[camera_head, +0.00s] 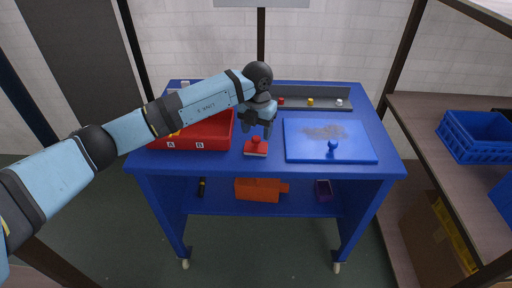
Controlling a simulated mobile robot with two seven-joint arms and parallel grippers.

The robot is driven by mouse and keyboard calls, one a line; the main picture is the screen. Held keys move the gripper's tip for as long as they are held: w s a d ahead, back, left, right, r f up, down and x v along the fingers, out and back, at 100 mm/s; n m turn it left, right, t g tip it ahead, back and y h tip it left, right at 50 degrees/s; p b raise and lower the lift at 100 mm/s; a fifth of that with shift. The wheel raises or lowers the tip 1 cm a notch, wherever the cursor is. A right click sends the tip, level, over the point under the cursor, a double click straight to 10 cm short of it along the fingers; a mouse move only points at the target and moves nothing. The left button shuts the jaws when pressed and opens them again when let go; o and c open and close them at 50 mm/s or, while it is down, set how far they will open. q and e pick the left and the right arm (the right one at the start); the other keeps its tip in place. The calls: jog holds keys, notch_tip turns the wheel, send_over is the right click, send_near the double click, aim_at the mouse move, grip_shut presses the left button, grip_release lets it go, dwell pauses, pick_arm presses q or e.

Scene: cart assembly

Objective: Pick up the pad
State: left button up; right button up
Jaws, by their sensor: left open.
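The pad (256,149) is a small red block with a red knob on top and a pale lower edge. It stands on the blue cart top, near the front edge, between the red tray and the blue board. My left gripper (258,134) is open, pointing down just above the pad's knob. I cannot tell whether the fingers are around the knob or behind it. My right gripper is not in view.
A red tray (213,144) marked A and B lies left of the pad, partly behind my arm. A blue board (300,152) with a grey smudge and blue knob lies right. A grey rack (326,105) with small colored pieces runs along the back. An orange object (258,190) sits on the lower shelf.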

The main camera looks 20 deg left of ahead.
aim_at(256, 137)
pick_arm(q)
jog(key=f, duration=0.4)
jog(key=shift+a, duration=0.2)
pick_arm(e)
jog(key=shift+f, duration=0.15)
pick_arm(q)
jog(key=shift+c, duration=0.5)
jog(key=c, duration=0.9)
notch_tip(256, 137, up, 20)
jog(key=shift+r+p, duration=0.1)
jog(key=shift+p, duration=0.6)
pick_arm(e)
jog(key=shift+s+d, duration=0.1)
